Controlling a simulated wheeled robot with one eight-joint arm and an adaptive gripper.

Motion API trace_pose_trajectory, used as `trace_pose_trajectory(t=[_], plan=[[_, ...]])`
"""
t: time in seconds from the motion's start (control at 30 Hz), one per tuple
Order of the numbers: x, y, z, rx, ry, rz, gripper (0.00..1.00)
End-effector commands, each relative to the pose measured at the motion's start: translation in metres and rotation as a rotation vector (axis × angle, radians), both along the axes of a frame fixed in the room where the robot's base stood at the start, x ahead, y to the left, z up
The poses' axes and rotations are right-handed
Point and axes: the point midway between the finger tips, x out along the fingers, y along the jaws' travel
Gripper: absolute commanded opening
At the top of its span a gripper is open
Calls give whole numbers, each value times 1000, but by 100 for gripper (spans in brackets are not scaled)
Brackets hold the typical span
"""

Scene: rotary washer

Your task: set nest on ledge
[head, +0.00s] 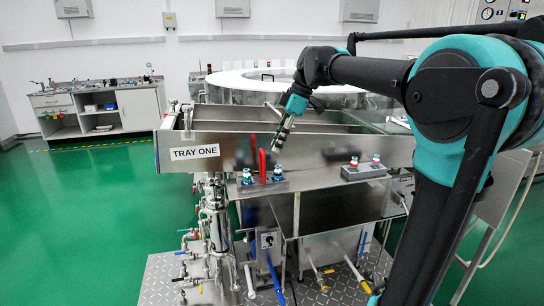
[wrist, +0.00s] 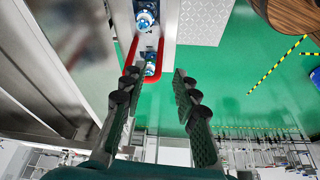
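A nest with a red loop handle (head: 263,166) and blue-and-white capped vials stands on the narrow metal ledge (head: 318,177) in front of the tray labelled TRAY ONE. In the wrist view the red handle (wrist: 159,52) rises toward me, with vials (wrist: 146,18) beside and behind it. My gripper (head: 276,148) is above and slightly right of the handle, pointing down. In the wrist view its two dark fingers (wrist: 155,82) are spread apart, with nothing seen held between them. A second grey nest (head: 364,173) with red-topped vials sits farther right on the ledge.
The steel tray (head: 187,153) wall rises right behind the ledge. The round washer (head: 285,80) stands behind it. Pipes and valves (head: 215,235) are below left. A bench (head: 98,108) stands far left, with clear green floor between.

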Motion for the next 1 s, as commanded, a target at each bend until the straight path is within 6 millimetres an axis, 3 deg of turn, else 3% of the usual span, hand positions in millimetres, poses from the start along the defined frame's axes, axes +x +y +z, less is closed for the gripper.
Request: trace_pose_trajectory(t=[0.3, 0.37, 0.47, 0.57, 0.67, 0.9, 1.0], plan=[[1, -7, 17, 0, 0, -1, 30], [0, -9, 13, -3, 1, -14, 30], [-3, -20, -8, -23, 11, -102, 30], [-12, -43, -51, -58, 24, -288, 30], [-30, -75, -107, -91, 35, -541, 30], [-103, -146, -234, -103, 36, -1150, 30], [-138, -169, -274, -83, 28, -1361, 30]])
